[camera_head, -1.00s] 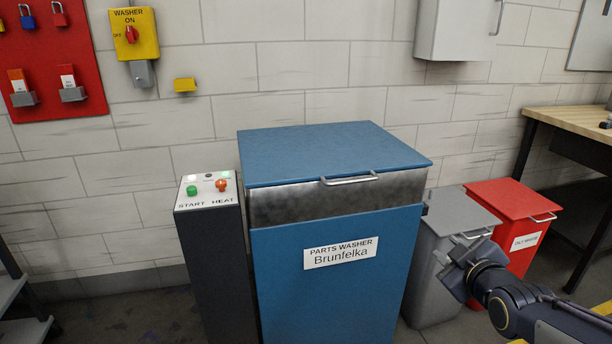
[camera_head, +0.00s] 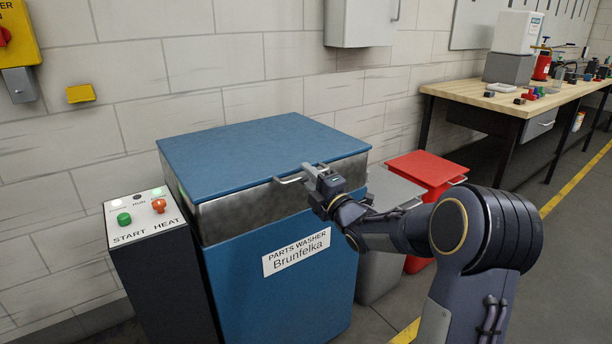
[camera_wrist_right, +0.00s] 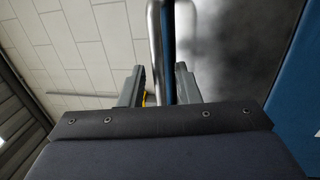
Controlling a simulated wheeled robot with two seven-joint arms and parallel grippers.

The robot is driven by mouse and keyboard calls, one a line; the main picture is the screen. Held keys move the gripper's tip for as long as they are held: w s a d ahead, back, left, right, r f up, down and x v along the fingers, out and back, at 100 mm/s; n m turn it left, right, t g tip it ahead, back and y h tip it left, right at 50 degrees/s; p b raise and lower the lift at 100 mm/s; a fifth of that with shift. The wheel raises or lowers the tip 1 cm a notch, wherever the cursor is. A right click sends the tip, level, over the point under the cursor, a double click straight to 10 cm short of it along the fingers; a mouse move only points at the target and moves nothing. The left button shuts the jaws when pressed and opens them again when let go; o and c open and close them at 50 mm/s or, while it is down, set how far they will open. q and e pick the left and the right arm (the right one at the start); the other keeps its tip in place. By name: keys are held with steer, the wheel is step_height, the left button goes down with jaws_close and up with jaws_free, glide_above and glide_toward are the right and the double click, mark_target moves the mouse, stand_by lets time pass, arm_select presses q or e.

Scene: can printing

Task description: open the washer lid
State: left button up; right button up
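The parts washer (camera_head: 300,285) is a blue cabinet with a bare metal band below its blue lid (camera_head: 255,150). The lid is shut and lies flat. Its silver handle (camera_head: 287,181) is on the front edge, with its right part hidden by my right gripper (camera_head: 314,176). In the right wrist view the handle (camera_wrist_right: 155,45) runs between the two fingers of the right gripper (camera_wrist_right: 158,85). The fingers are apart, with a gap beside the bar, so the gripper is open around the handle. My left gripper is not in view.
A dark control post (camera_head: 155,265) with green and orange buttons stands left of the washer. A grey bin (camera_head: 390,190) and a red bin (camera_head: 425,170) stand to its right. A cluttered workbench (camera_head: 480,95) is at the back right. The wall is close behind the lid.

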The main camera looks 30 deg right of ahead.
steer(key=shift+w, duration=0.4)
steer(key=shift+r, duration=0.1)
jaws_close()
